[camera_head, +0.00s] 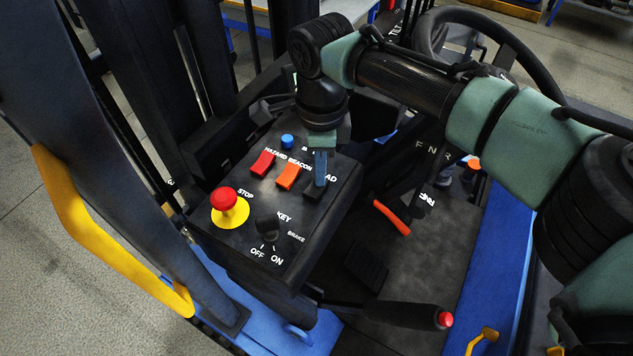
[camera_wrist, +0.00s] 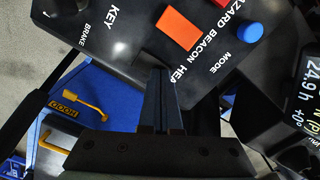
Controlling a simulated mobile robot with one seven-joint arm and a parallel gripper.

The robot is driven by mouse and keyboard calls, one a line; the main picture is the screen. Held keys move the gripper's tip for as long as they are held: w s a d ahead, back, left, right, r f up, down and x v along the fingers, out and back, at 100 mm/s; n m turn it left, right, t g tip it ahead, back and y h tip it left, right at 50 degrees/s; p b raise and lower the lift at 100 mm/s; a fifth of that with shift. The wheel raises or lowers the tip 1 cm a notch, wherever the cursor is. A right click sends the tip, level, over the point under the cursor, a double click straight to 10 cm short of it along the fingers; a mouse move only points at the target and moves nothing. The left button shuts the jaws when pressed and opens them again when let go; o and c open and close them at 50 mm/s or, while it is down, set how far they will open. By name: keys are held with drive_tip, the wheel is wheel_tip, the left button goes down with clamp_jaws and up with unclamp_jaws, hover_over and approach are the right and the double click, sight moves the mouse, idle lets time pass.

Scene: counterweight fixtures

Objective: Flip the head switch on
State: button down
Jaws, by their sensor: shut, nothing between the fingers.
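The head switch (camera_head: 313,191) is a dark rocker at the right end of a row of switches on the black control panel (camera_head: 245,240). Its label is partly covered, with "AD" showing. My gripper (camera_head: 320,182) points down, fingers together and empty, with its tips right at the switch. I cannot tell whether they touch it.
The orange beacon switch (camera_head: 288,176) and red hazard switch (camera_head: 262,163) sit just left. A blue mode button (camera_head: 287,141), red stop button (camera_head: 224,198) and black key (camera_head: 267,226) share the panel.

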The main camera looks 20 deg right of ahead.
drive_tip(key=shift+r+p, duration=0.7)
drive_tip(key=shift+p, duration=0.25)
wheel_tip(320, 180, up, 5)
drive_tip(key=p, duration=0.5)
drive_tip(key=shift+r, duration=0.2)
